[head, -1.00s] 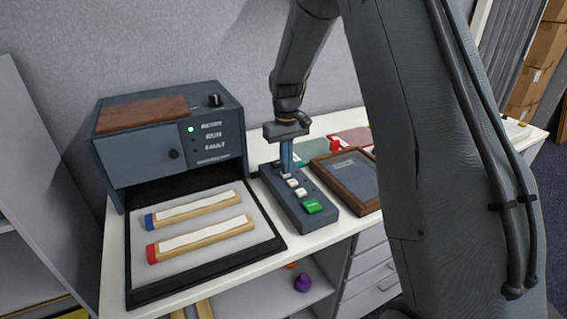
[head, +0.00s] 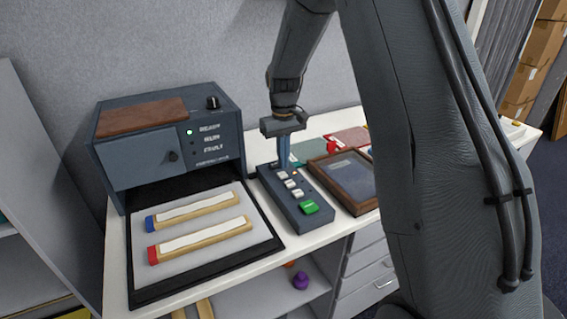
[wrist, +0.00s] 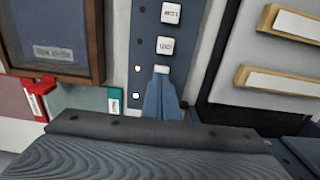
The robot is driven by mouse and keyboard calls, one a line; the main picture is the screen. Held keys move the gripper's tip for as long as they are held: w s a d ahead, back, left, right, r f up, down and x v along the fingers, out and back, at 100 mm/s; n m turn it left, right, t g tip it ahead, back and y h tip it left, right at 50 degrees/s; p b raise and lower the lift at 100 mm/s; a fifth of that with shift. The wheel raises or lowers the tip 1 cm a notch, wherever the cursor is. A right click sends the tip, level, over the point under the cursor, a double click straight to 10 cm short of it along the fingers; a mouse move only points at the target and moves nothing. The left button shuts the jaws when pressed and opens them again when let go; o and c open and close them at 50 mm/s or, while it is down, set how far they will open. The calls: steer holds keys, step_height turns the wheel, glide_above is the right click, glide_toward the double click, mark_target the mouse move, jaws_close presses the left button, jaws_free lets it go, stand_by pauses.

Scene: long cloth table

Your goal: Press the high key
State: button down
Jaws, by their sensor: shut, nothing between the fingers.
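The slate-blue key box (head: 290,210) stands on the table with a row of white keys and a green key (head: 310,207) at its near end. In the wrist view two white keys read upside down, apparently LOW (wrist: 171,13) and MED (wrist: 165,45). The third white key (wrist: 161,69), farthest from the green one, is partly covered by my fingertips, so its label is hidden. My gripper (head: 284,164) is shut and empty, pointing down at that key's end of the box. I cannot tell whether the tips touch it.
A device with a green lamp (head: 190,132) stands left, above a black-edged tray (head: 190,278) holding two wooden bars. A framed panel (head: 348,180) lies close right of the key box. A red object (head: 334,146) and coloured mats lie behind it.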

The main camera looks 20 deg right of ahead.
mark_target(283, 174)
step_height(283, 174, up, 10)
steer(key=b, duration=0.3)
steer(key=shift+r, duration=0.15)
stand_by(0.4)
